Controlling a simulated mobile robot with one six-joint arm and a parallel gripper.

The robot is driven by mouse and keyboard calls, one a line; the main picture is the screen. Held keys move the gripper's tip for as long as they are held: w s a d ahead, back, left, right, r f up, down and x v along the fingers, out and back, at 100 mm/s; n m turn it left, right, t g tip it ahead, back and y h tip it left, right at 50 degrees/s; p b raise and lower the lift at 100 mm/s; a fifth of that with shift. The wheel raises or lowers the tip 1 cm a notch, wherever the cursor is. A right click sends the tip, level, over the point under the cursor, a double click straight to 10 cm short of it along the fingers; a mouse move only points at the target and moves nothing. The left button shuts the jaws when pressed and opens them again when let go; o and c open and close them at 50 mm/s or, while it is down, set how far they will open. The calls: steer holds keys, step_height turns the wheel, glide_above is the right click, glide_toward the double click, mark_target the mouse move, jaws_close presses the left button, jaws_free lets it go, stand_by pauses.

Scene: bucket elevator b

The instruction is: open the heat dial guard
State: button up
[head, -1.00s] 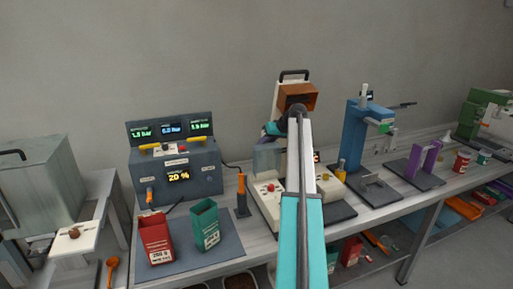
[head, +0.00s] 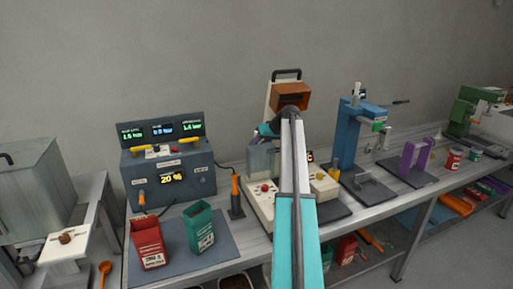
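A cream machine (head: 262,205) with an orange-brown bucket (head: 291,96) on an upright back plate stands mid-bench, partly hidden by my arm. A greyish see-through panel (head: 260,160) stands on its left side and may be the heat dial guard. I cannot make out a dial behind it. My arm reaches up across the machine. Teal and dark parts of my wrist show just left of the arm, above the panel. My gripper's fingers are too small and hidden to read, and I cannot tell whether they touch the panel.
Left of the machine stand a dark control box (head: 170,176) with lit displays, a red container (head: 149,243) and a green container (head: 199,230) on a mat. A blue press (head: 347,140) and a purple stand (head: 416,155) are to the right. The wall is close behind.

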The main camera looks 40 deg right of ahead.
steer(key=shift+r, duration=0.1)
steer(key=s+d+r+b, duration=0.2)
steer(key=s+b, duration=0.3)
steer(key=s, duration=0.8)
steer(key=shift+s+d, duration=0.35)
steer(key=shift+d, duration=0.25)
steer(key=shift+r, duration=0.1)
